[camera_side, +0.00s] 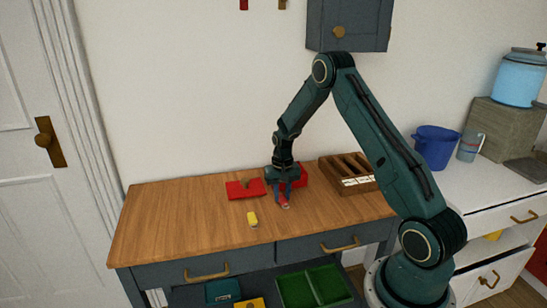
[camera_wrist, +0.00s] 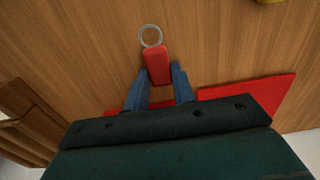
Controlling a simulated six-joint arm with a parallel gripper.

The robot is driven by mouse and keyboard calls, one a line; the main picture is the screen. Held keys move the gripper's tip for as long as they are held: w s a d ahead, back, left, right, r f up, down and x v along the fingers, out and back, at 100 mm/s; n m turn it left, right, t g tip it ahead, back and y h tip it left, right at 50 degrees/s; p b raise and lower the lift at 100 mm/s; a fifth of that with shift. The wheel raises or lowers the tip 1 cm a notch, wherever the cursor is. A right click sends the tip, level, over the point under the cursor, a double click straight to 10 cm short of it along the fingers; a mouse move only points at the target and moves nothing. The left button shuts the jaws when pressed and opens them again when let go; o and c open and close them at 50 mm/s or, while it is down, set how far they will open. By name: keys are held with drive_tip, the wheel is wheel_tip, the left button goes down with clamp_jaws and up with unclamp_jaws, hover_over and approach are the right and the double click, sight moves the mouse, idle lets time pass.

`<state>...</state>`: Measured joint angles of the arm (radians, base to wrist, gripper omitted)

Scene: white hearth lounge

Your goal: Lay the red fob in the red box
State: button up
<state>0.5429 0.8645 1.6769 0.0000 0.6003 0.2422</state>
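The red fob (camera_wrist: 157,63) has a metal ring (camera_wrist: 150,35) at its far end. In the side view the fob (camera_side: 284,203) is at the tips of my gripper, low over the wooden top. My gripper (camera_wrist: 160,70) has its blue fingers against both long sides of the fob. I cannot tell whether the fob touches the wood. A red box (camera_side: 302,174) stands behind my gripper, partly hidden by it; only a small red strip shows at the left in the wrist view (camera_wrist: 110,112).
A flat red piece (camera_side: 240,190) lies left of my gripper; it shows at right in the wrist view (camera_wrist: 250,93). A yellow fob (camera_side: 252,219) lies nearer the front edge. The left of the wooden top (camera_side: 170,220) is clear.

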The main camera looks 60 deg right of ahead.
sight(282, 196)
drive_tip(key=o, duration=0.4)
drive_tip(key=shift+r, duration=0.1)
wheel_tip(282, 196, up, 12)
idle(0.6)
idle(0.5)
